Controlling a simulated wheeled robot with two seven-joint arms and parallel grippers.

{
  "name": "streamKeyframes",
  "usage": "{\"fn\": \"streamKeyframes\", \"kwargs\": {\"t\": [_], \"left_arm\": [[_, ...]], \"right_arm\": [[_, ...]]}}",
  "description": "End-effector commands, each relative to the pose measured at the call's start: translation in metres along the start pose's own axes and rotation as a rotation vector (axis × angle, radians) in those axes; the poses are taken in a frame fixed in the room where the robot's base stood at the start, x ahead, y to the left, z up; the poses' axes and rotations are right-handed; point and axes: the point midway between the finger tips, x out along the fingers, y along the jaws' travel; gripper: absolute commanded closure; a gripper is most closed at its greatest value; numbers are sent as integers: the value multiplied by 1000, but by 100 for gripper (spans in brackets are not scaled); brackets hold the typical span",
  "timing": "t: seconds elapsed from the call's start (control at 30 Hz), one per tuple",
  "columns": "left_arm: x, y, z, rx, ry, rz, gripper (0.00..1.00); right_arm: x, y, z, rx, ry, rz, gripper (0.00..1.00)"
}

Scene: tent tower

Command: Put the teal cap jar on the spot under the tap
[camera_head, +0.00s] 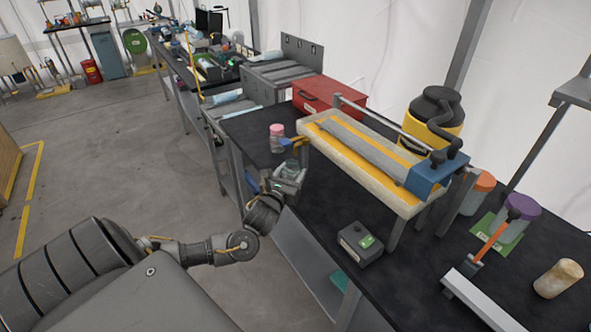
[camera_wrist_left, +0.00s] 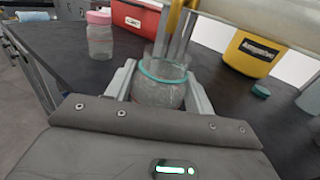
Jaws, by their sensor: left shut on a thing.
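My left gripper (camera_head: 286,184) is shut on a clear jar (camera_head: 292,168) with a teal band, at the near edge of the black bench. In the left wrist view the jar (camera_wrist_left: 160,90) is upright between the two pale fingers (camera_wrist_left: 160,98). The yellow tap (camera_head: 294,142) sticks out from the trough stand, just above and behind the jar in the head view. In the left wrist view the tap (camera_wrist_left: 174,18) is above the jar's top. The spot under the tap is hidden, and I cannot tell whether the jar touches the bench. My right gripper is not in view.
A pink-capped jar (camera_head: 277,138) stands left of the tap. A small teal disc (camera_wrist_left: 261,90) lies on the bench at right. The trough (camera_head: 360,160), red box (camera_head: 315,92) and yellow container (camera_head: 437,112) are behind. A grey device (camera_head: 360,244) sits right of my gripper.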

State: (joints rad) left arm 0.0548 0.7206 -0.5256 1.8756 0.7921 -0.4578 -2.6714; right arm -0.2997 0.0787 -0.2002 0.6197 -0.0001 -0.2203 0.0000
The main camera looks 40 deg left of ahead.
Motion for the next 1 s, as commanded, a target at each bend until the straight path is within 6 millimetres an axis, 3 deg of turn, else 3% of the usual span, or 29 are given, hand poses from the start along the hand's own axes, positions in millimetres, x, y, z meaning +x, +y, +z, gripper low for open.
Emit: {"fn": "streamKeyframes", "kwargs": {"t": [0.13,0.33,0.5,0.9,0.93,1.0], "left_arm": [[4,0,1,0,-1,1,69],[36,0,2,0,-1,3,69],[34,0,-14,0,1,0,69],[34,0,-20,-1,1,0,69],[34,0,-19,-1,1,0,43],[34,0,-19,-1,1,0,34]], "right_arm": [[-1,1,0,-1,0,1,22],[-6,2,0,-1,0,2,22],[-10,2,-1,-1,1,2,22],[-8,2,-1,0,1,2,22],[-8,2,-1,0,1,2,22],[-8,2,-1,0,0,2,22]]}}
